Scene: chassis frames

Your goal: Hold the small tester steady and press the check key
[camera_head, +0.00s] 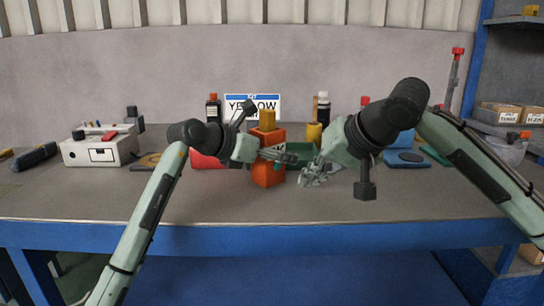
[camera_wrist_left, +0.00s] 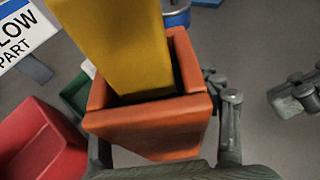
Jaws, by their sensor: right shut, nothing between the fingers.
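A yellow block (camera_head: 267,120) stands in an open-topped orange box (camera_head: 268,176) on the bench. In the left wrist view the yellow block (camera_wrist_left: 118,45) rises from the orange box (camera_wrist_left: 150,128). I see no label or key on either, so I cannot tell whether this is the tester. My left gripper (camera_head: 276,154) crosses the orange box at mid-height. In the left wrist view its fingers (camera_wrist_left: 165,148) lie on either side of the box; whether they press on it is unclear. My right gripper (camera_head: 316,174) is shut and empty, just right of the box.
A white unit (camera_head: 82,152) with a red patch stands at the left. A red bin (camera_head: 207,161) and a green bin (camera_head: 301,153) flank the orange box. The bench (camera_head: 200,207) is clear in front.

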